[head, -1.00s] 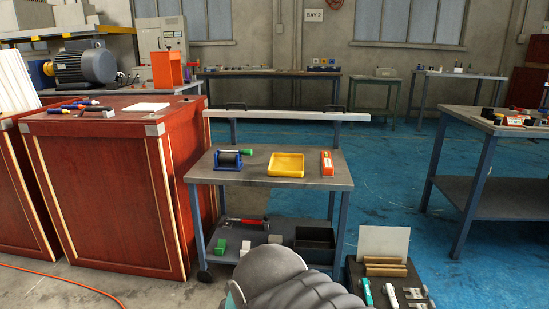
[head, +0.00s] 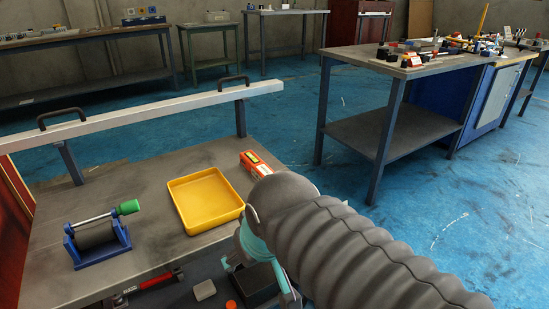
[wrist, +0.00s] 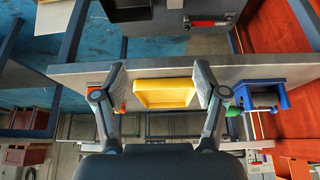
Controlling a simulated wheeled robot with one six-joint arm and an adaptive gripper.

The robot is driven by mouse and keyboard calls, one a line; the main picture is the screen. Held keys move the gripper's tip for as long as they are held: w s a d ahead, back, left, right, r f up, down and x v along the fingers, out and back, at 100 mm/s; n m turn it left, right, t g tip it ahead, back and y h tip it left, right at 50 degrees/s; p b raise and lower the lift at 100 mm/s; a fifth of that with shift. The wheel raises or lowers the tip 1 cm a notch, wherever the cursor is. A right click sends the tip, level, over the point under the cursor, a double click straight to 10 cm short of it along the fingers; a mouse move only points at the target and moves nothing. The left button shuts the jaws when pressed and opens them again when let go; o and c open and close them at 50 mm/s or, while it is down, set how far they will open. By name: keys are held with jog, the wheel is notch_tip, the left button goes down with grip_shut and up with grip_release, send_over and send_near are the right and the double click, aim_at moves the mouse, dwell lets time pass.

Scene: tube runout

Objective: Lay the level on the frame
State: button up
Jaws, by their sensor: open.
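An orange-red block with a light label (head: 257,160), which may be the level, lies on the bench top (head: 140,180) right of the yellow tray. Its near end is hidden by my arm in the head view. A blue frame (head: 100,247) carrying a dark roller and a green-ended rod stands on the left of the bench. It also shows right of my fingers in the wrist view (wrist: 265,97). My gripper (wrist: 159,84) is open and empty, its fingers apart either side of the yellow tray in the picture; a bit of orange-red shows behind the left finger.
The yellow tray (head: 207,200) sits mid-bench and looks empty. A pale bar with two black handles (head: 150,113) runs along the bench's far edge. The lower shelf holds a red-handled tool (head: 155,281) and a dark box (head: 254,284). Another table (head: 400,68) stands right, with blue floor between.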

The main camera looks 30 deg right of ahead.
jog(key=w+d+r+g, duration=0.1)
jog(key=w+d+r, duration=0.1)
jog(key=w+r, duration=0.4)
notch_tip(320, 180, up, 2)
jog(key=g+b, duration=0.1)
jog(key=g, duration=0.2)
send_over(261, 166)
jog(key=s, duration=0.1)
jog(key=f, duration=0.5)
jog(key=f+b, duration=0.1)
jog(key=f, duration=0.1)
jog(key=shift+w+a+f, duration=0.25)
jog(key=shift+w+f, duration=0.1)
jog(key=shift+w, duration=0.05)
jog(key=shift+w+d+f+b, duration=0.1)
jog(key=shift+f+b, duration=0.1)
jog(key=shift+f, duration=1.15)
jog(key=shift+w+d+f+b, duration=0.1)
jog(key=shift+f+b, duration=0.1)
jog(key=shift+f, duration=1.1)
grip_shut()
